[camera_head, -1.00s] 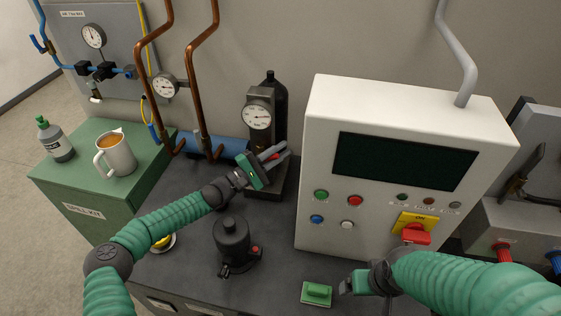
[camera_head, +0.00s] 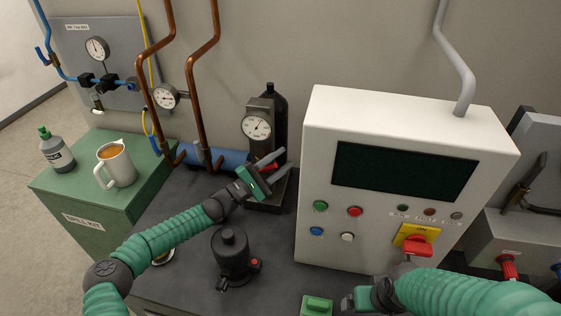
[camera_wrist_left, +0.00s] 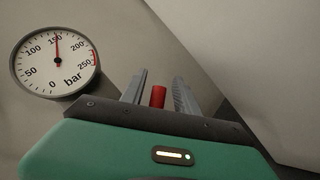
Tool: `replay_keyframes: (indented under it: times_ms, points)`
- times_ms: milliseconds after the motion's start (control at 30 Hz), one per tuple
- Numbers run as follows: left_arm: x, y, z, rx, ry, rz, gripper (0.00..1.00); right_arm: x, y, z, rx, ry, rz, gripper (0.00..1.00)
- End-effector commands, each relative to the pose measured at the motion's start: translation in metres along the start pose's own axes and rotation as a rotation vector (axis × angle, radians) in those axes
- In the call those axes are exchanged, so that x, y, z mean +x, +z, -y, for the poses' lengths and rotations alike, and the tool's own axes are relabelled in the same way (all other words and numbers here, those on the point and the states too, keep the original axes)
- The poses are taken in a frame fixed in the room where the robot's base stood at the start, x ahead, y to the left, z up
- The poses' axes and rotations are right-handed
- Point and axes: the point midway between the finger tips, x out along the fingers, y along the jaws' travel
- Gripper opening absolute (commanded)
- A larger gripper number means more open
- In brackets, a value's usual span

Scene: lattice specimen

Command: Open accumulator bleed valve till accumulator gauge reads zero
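The accumulator, a black bottle (camera_head: 273,105) on a dark block, stands at the back beside the white cabinet. Its round gauge (camera_head: 256,127) also shows in the left wrist view (camera_wrist_left: 55,62), with the needle near 150 bar. A red valve handle (camera_head: 268,167) sits low on the block. My left gripper (camera_head: 275,162) is open at the handle. In the left wrist view the red handle (camera_wrist_left: 158,96) lies between the two grey fingers, with gaps at both sides. My right gripper (camera_head: 352,302) is low in front of the cabinet; its fingers are too unclear to judge.
A white control cabinet (camera_head: 400,110) with buttons and a red switch stands right of the accumulator. Copper pipes (camera_head: 205,90) rise behind my left arm.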

Motion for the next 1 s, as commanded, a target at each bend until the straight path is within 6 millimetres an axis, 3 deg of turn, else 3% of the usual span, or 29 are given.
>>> replay_keyframes:
  times_ms: [233,567,867,1000]
  points:
    - [-0.009,-0.002,0.000,0.001,0.001,-0.003,0.37,0.003,0.001,0.000,0.000,0.000,0.000,0.88]
    - [-0.069,-0.002,0.002,0.001,0.000,-0.002,0.37,0.017,0.004,0.000,0.000,0.000,0.000,0.88]
    - [-0.073,-0.001,0.002,0.001,-0.002,-0.001,0.37,0.016,0.004,0.000,0.000,0.000,0.000,0.88]
    - [-0.074,-0.001,0.002,0.001,-0.001,-0.002,0.19,0.016,0.004,0.000,0.000,0.000,0.000,0.88]
